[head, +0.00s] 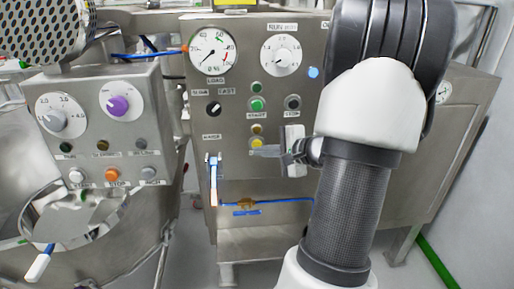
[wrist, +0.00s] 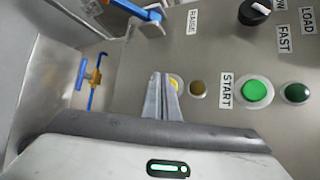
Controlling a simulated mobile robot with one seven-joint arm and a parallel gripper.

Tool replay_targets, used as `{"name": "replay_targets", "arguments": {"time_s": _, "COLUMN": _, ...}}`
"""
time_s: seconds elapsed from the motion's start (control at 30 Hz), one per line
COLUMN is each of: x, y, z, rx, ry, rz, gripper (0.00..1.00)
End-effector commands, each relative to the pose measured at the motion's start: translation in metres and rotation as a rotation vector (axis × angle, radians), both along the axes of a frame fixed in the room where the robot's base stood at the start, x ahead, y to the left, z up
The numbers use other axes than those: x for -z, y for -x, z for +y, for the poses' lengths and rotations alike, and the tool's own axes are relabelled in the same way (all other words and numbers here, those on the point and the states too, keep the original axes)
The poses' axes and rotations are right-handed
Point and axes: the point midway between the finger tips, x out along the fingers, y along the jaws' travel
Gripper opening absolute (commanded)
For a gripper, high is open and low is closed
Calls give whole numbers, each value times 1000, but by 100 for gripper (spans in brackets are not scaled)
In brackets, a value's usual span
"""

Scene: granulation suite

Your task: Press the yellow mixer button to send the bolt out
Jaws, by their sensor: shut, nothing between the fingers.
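The yellow button (head: 257,143) is on the steel mixer panel, below a dull amber lamp (head: 257,130). In the wrist view the yellow button (wrist: 175,83) is partly covered by the fingers, with the amber lamp (wrist: 198,88) beside it. My gripper (head: 254,151) is shut and empty, its fingertips just at the lower edge of the yellow button in the head view. In the wrist view the fingertips (wrist: 162,78) overlap the button's left side. I cannot tell whether they touch it or the panel. I cannot make out the bolt.
A green START button (wrist: 255,92) sits close to the amber lamp. A blue-handled lever (head: 213,180) stands out left of my gripper, and a blue-handled brass valve (head: 246,204) lies below. A second control box (head: 103,125) stands at the left.

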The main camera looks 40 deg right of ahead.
Motion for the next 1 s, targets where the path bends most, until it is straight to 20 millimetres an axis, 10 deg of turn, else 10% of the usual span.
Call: {"name": "replay_targets", "arguments": {"time_s": 1.0, "x": 0, "y": 45, "z": 27, "rx": 0, "ry": -1, "rz": 0, "gripper": 0}}
